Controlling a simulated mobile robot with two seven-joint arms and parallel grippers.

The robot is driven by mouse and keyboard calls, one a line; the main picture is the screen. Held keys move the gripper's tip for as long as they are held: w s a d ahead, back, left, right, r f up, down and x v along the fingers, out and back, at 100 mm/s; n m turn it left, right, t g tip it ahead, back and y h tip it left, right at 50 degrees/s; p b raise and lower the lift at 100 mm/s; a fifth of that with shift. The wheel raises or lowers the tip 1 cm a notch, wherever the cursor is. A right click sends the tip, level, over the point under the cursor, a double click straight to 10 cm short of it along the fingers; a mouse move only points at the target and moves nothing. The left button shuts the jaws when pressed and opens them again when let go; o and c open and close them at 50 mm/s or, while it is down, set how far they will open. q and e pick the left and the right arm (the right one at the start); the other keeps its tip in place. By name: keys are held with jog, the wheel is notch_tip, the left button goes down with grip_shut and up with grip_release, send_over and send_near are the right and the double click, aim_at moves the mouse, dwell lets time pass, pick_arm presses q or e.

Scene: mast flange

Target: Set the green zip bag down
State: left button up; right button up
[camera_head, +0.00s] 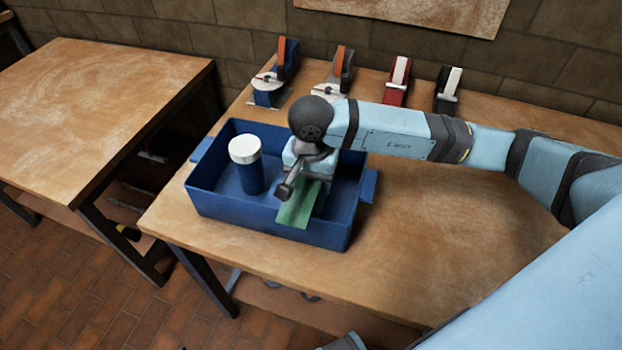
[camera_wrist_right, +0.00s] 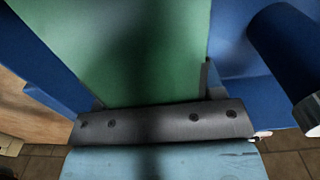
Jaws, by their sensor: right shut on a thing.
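The green zip bag (camera_head: 297,208) is in the right half of the blue crate, below my right gripper (camera_head: 308,178). In the right wrist view the bag (camera_wrist_right: 135,50) fills the upper middle as a flat green sheet. My right gripper is shut on the bag. Its arm comes in from the right and hides part of the bag and the crate's inside. I cannot tell whether the bag touches the crate floor. My left gripper is not in view.
The blue crate (camera_head: 263,228) stands near the table's left edge. A blue jar with a white lid (camera_head: 248,168) stands in its left half. Several tape dispensers (camera_head: 398,82) line the back. The wooden table (camera_head: 430,225) is bare right of the crate. Another table (camera_head: 95,90) stands left.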

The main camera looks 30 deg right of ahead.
jog(key=o, duration=1)
jog(key=shift+r+p, duration=0.3)
jog(key=shift+p, duration=0.2)
notch_tip(320, 180, up, 12)
jog(key=shift+f, duration=0.15)
